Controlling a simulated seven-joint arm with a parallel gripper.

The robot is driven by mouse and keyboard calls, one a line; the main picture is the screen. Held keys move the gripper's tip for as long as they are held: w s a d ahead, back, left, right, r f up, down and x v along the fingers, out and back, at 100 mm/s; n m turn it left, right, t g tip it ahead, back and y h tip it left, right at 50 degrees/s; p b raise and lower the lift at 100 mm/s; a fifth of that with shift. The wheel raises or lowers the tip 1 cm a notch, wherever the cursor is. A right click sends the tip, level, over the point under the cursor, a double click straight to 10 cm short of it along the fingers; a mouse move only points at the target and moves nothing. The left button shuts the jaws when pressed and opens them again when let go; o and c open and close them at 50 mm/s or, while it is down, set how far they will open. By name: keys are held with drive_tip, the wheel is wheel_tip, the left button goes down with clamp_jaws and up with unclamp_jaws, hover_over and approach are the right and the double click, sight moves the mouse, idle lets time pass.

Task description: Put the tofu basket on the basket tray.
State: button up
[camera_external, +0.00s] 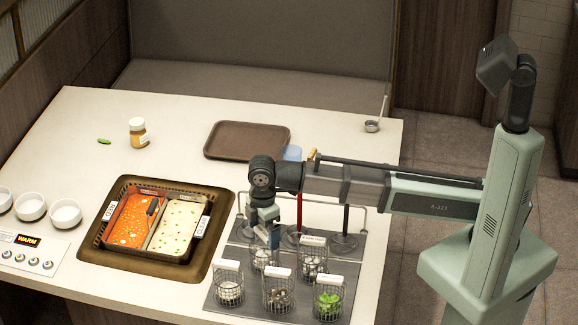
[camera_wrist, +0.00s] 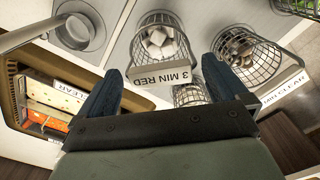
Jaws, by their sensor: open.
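The tofu basket (camera_wrist: 157,32), a wire basket of white cubes with a "3 MIN RED" label, stands just ahead of my fingers in the wrist view. It appears to be the back left basket (camera_external: 263,259) in the external view, partly hidden by my gripper (camera_external: 270,236). My gripper is open, with its two blue fingers (camera_wrist: 158,82) on either side of the label and nothing held between them. I cannot tell whether they touch the label. The brown tray (camera_external: 247,141), seemingly the basket tray, lies bare at the back of the table.
Several other labelled baskets crowd around, including mushrooms (camera_external: 279,293) and greens (camera_external: 328,300). A two-part sauce pot (camera_external: 152,225) sits sunken to the left. A jar (camera_external: 138,132), a blue cup (camera_external: 291,153) and a ladle (camera_external: 372,125) stand farther back. White bowls (camera_external: 30,207) line the left edge.

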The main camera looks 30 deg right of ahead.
drive_tip(key=shift+r, duration=4)
